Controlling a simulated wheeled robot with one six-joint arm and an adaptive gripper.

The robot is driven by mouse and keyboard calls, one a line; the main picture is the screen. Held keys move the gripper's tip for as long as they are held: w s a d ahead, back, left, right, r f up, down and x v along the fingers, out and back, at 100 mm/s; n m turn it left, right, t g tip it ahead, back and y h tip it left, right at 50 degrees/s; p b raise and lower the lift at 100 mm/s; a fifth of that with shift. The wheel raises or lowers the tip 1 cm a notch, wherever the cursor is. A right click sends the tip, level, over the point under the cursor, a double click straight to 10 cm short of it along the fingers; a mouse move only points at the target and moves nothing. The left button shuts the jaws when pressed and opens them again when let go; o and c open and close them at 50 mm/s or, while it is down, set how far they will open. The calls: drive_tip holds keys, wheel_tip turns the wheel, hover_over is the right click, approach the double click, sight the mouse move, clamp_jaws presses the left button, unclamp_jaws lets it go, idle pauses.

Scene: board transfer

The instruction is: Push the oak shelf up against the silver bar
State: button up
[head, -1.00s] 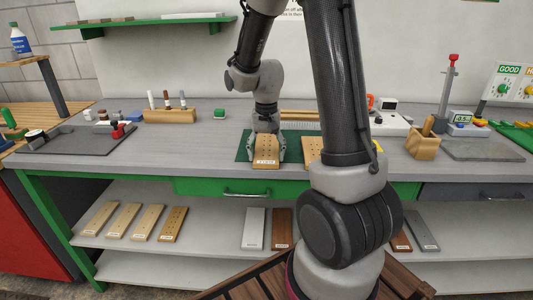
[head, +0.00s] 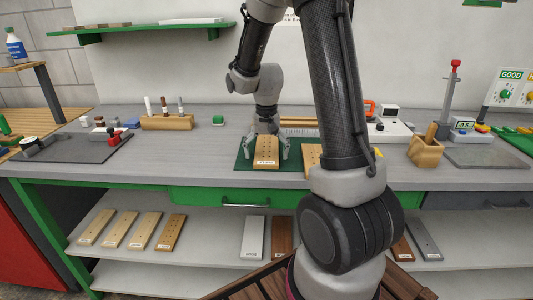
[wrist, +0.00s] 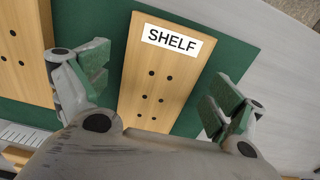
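The oak shelf (head: 265,148) is a light wooden board with dark holes and a white SHELF label at its near end. It lies flat on the green mat (head: 243,162) and also shows in the wrist view (wrist: 160,88). My gripper (head: 267,153) is open over it, with one finger on each side and a visible gap between each finger and the board. A silver bar with tick marks (wrist: 22,137) shows at the lower left of the wrist view. My gripper's body hides the shelf's far end, so I cannot tell whether it touches the bar.
A second light board (wrist: 25,50) lies on the mat beside the shelf, partly hidden by my arm in the head view. A wooden marker block (head: 167,122) stands to the left and a wooden box (head: 425,151) to the right. More boards lie on the shelf below.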

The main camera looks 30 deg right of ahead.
wheel_tip(320, 180, up, 12)
idle(0.7)
idle(0.4)
drive_tip(key=s+a+r+n+t, duration=0.1)
drive_tip(key=s+r+n+t, duration=0.1)
drive_tip(key=s, duration=0.8)
drive_tip(key=s+a+r+n+t, duration=0.2)
drive_tip(key=s+r+n, duration=0.2)
drive_tip(key=s, duration=0.7)
drive_tip(key=shift+s+a+r+n, duration=0.2)
drive_tip(key=shift+s+r+n, duration=0.1)
drive_tip(key=shift+r, duration=0.1)
